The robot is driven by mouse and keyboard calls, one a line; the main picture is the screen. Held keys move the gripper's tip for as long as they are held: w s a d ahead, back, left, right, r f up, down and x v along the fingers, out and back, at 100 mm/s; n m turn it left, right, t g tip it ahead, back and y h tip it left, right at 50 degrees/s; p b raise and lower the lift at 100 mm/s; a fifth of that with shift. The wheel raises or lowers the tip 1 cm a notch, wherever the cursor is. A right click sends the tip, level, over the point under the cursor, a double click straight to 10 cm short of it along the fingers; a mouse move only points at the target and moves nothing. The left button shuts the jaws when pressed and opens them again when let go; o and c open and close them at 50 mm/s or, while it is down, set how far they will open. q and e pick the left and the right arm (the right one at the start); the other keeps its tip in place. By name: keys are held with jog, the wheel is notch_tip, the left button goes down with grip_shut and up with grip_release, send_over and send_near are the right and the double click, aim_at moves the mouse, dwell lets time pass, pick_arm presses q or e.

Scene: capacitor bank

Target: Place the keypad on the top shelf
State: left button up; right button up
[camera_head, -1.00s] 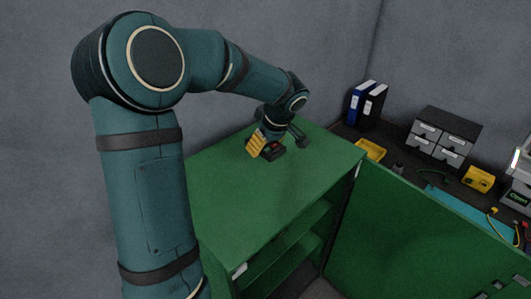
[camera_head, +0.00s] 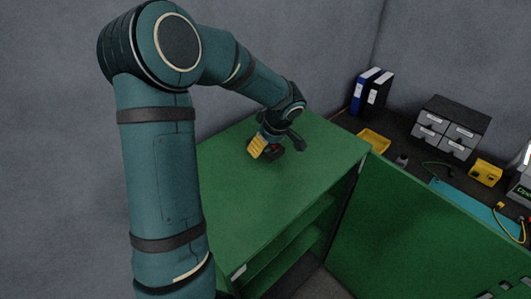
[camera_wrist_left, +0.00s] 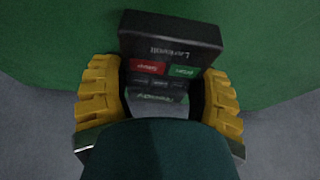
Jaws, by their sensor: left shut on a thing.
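The keypad (camera_wrist_left: 172,45) is a dark box with a red and a green button. In the left wrist view it sits between the two yellow finger pads of my left gripper (camera_wrist_left: 160,92), which is shut on it. In the head view my left gripper (camera_head: 265,149) and the small dark keypad (camera_head: 277,151) are over the back part of the green cabinet's top (camera_head: 245,185). I cannot tell if the keypad touches that surface. The cabinet's open front shows shelves (camera_head: 300,240) below. My right gripper is not in view.
A green cabinet door (camera_head: 390,230) stands open at the right. Behind it a dark bench holds binders (camera_head: 371,92), a drawer unit (camera_head: 448,127), a yellow tray (camera_head: 374,142) and a yellow device (camera_head: 485,172). The cabinet top is otherwise clear.

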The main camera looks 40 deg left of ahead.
aim_at(265, 152)
pick_arm(q)
jog(key=shift+f, duration=1.6)
jog(key=shift+f+b, duration=0.15)
jog(key=shift+b, duration=0.2)
jog(key=o, duration=1.2)
jog(key=shift+o, duration=0.2)
